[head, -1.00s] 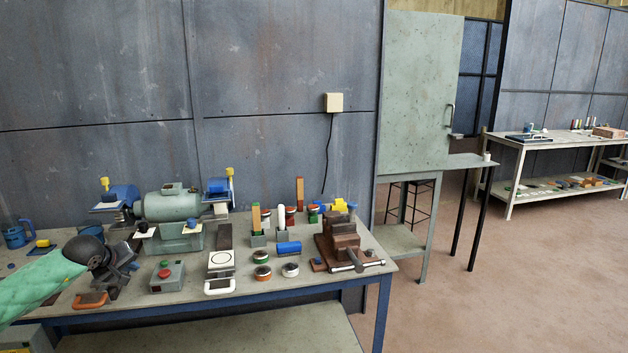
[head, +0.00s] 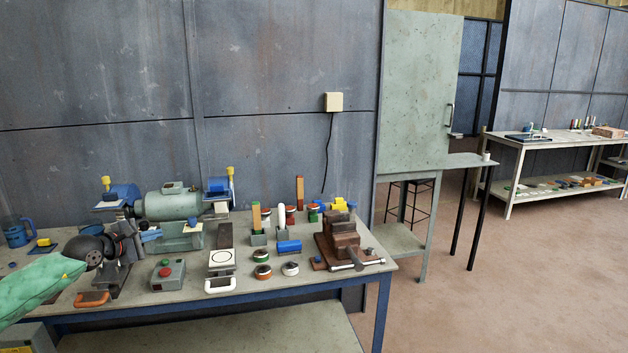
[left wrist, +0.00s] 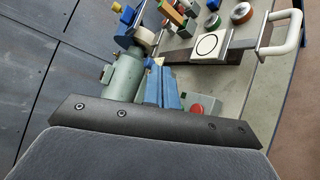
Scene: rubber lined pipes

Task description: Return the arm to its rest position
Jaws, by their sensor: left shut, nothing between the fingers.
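My left gripper (head: 151,235) is over the left part of the workbench (head: 330,278), in front of the green bench grinder (head: 170,205). Its blue fingers are together and empty; they also show in the left wrist view (left wrist: 163,88). My green-sleeved left arm comes in from the lower left in the head view. My right gripper is not in view.
A grey box with a red button (head: 167,274) sits just right of my left wrist. A white-handled plate (head: 221,260), several small cylinders and a brown vise (head: 342,242) stand further right. A blue mug (head: 18,233) is at the left.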

